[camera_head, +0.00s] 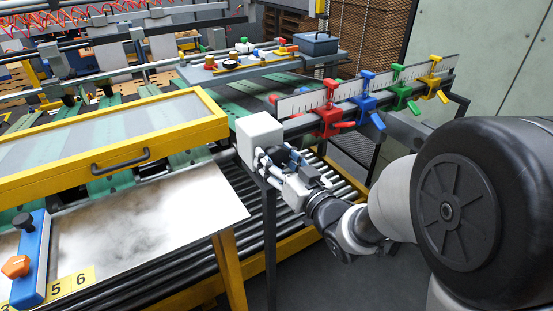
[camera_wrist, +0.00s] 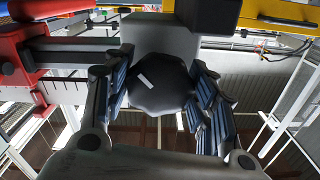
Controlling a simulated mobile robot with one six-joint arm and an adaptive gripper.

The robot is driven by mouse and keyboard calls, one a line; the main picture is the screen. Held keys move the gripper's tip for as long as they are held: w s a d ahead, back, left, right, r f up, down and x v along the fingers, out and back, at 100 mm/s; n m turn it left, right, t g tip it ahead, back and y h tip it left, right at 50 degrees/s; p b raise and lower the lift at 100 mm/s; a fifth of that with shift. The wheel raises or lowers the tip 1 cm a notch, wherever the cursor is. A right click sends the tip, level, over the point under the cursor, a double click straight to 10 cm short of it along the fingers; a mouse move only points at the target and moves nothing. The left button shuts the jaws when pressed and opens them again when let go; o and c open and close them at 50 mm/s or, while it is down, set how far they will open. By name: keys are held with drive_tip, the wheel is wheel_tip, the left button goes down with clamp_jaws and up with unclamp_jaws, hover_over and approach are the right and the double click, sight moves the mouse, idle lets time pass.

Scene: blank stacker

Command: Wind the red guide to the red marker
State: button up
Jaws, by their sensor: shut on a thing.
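The red guide (camera_head: 327,112) sits on the rail, the leftmost of the coloured guides, in front of a white scale (camera_head: 302,104). Its red body also shows at the left of the wrist view (camera_wrist: 12,50). A small red piece (camera_head: 273,99) shows at the scale's left end; I cannot tell if it is the red marker. My gripper (camera_head: 273,160) is at the pale grey box (camera_head: 260,134) at the rail's end. In the wrist view my gripper (camera_wrist: 158,92) is shut around a dark faceted knob (camera_wrist: 160,84) with a white line. The knob is mostly hidden in the head view.
Blue (camera_head: 366,98), green (camera_head: 402,89) and yellow (camera_head: 434,82) guides stand farther right on the rail. A yellow-framed cover (camera_head: 215,127) and a metal sheet (camera_head: 160,220) lie to the left. Rollers (camera_head: 335,182) run below the rail.

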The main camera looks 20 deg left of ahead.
drive_tip(key=shift+r, duration=0.1)
drive_tip(key=o, duration=0.8)
drive_tip(key=v, duration=0.7)
drive_tip(key=shift+s+d, duration=0.15)
